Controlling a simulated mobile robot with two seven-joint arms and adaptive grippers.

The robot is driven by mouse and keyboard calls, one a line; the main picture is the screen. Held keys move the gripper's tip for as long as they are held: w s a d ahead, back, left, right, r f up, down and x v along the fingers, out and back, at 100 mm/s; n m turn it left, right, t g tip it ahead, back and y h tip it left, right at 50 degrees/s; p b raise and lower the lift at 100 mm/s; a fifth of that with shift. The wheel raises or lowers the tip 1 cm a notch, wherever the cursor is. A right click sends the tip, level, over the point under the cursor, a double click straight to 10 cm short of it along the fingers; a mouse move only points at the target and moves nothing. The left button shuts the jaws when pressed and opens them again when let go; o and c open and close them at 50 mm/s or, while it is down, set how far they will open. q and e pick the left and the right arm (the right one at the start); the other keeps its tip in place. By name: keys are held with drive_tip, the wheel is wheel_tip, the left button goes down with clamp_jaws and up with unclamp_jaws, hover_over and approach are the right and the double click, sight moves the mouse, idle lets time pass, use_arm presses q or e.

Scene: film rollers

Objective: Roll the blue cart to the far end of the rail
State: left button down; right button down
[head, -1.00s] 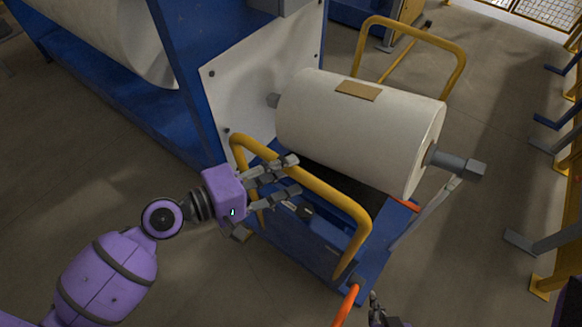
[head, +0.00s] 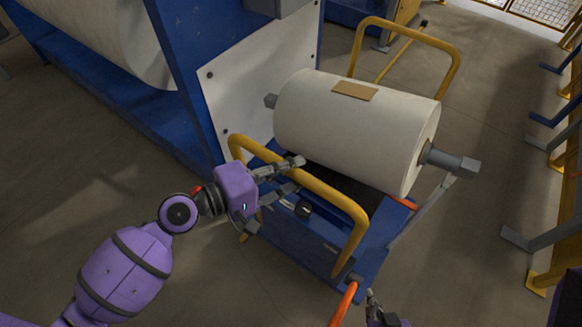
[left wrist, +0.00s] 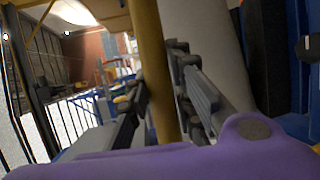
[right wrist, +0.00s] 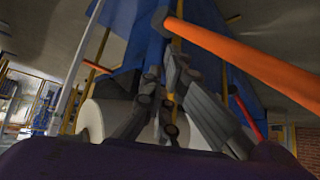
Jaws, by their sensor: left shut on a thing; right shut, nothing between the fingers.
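The blue cart (head: 290,232) stands beside the blue machine frame, with a yellow tube handle (head: 335,196) along its near side. A large white roll (head: 350,130) lies above the cart on a grey shaft. My left gripper (head: 283,178) is shut on the near yellow handle; in the left wrist view the yellow bar (left wrist: 152,55) runs between its fingers (left wrist: 163,100). My right gripper (head: 372,298) is shut and empty by the cart's near right corner, close to an orange bar (head: 345,303). I cannot make out the rail clearly.
A second yellow handle (head: 408,27) rises behind the roll. The machine's blue frame (head: 185,70) stands at the left of the cart. Blue and yellow barrier posts (head: 560,170) line the right side. The floor between them and the cart is open.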

use_arm(q)
drive_tip(key=shift+s+a+f, duration=0.3)
drive_tip(key=shift+s+a, duration=0.05)
drive_tip(key=shift+s, duration=0.2)
drive_tip(key=shift+s+a+r, duration=0.2)
drive_tip(key=shift+s, duration=0.15)
drive_tip(key=c, duration=1.9)
unclamp_jaws()
drive_tip(key=o, duration=0.4)
drive_tip(key=shift+a, duration=0.15)
drive_tip(key=shift+c, duration=0.2)
drive_tip(key=v, duration=1.2)
